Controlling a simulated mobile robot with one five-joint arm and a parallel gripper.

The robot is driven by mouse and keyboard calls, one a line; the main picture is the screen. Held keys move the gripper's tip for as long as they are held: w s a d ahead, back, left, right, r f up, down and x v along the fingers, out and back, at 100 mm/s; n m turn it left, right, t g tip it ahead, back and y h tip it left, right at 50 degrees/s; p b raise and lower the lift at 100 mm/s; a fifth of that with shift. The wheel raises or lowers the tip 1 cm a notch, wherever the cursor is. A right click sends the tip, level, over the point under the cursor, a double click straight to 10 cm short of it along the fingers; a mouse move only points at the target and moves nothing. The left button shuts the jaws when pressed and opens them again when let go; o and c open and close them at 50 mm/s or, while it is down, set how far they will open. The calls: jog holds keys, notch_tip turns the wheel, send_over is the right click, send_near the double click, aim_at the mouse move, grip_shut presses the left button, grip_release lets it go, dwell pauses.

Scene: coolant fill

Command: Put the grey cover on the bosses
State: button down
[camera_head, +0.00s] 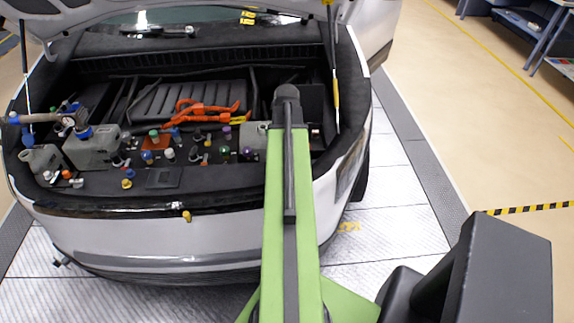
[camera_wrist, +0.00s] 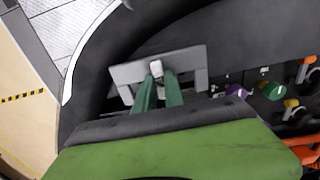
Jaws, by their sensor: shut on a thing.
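The grey cover (camera_wrist: 190,62) is a flat plate with leg-like ends, in the upper middle of the wrist view. A small pale knob (camera_wrist: 156,67) stands on it. My gripper (camera_wrist: 158,84) has its green fingers closed at this knob. The cover is over the dark panel at the edge of the engine bay; I cannot tell whether it touches it. In the head view my arm hides the gripper, and a grey shape (camera_head: 252,133) beside the arm may be part of the cover. I cannot make out the bosses.
Purple (camera_wrist: 238,90) and green (camera_wrist: 273,91) caps stand right of the cover. The open car bay holds orange cables (camera_head: 205,110), a grey reservoir (camera_head: 92,148) and several coloured caps. A hood strut (camera_head: 334,75) rises right of my arm.

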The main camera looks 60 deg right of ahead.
notch_tip(320, 180, down, 4)
jog(key=b, duration=0.4)
jog(key=shift+f, duration=0.15)
jog(key=shift+r, duration=0.2)
jog(key=shift+f, duration=0.1)
jog(key=c, duration=1.4)
grip_release()
jog(key=shift+c, duration=0.2)
notch_tip(320, 180, up, 12)
jog(key=p, duration=1.2)
jog(key=shift+r, duration=0.25)
jog(key=shift+f, duration=0.1)
